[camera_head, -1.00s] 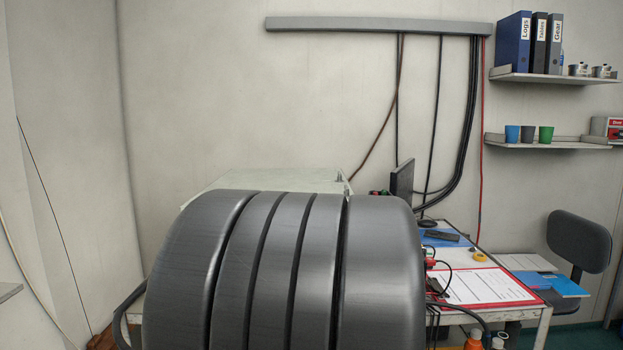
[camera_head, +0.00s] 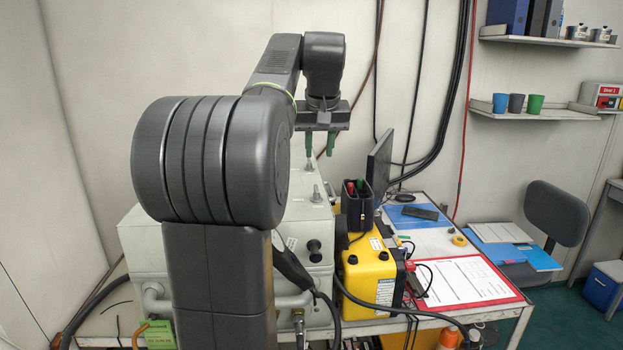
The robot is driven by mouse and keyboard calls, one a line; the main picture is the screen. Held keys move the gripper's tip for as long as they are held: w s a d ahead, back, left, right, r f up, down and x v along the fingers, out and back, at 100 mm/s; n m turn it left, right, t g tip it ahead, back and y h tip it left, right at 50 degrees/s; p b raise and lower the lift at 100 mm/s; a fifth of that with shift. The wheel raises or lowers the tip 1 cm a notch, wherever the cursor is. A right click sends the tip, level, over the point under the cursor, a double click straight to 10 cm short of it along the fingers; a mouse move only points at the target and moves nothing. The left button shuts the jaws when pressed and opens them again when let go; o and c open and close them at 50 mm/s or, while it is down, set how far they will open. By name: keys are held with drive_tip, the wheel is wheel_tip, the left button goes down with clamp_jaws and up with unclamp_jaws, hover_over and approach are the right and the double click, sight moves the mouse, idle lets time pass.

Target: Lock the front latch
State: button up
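The pale grey-green air panel box (camera_head: 145,240) stands on the table behind my arm, which hides much of its front. A black knob-like fitting (camera_head: 314,246) shows on the visible part of the front. I cannot tell whether this is the front latch, and no latch can be clearly made out. Metal fittings (camera_head: 316,192) stand on the box's top. My gripper (camera_head: 320,146) hangs above the rear right part of the box with its green-tipped fingers pointing down. The fingers are apart, with nothing visible between them.
A yellow case (camera_head: 365,270) and a black holder (camera_head: 356,205) with red and green handles stand right of the box. A monitor (camera_head: 379,170) stands behind them. A red-edged clipboard (camera_head: 465,283) lies on the table. Hoses and cables run along the front edge.

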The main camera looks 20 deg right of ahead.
sight(317, 188)
drive_tip(key=x, duration=1.1)
drive_tip(key=shift+w+f, duration=0.1)
drive_tip(key=shift+f, duration=0.2)
drive_tip(key=shift+c, duration=0.4)
clamp_jaws()
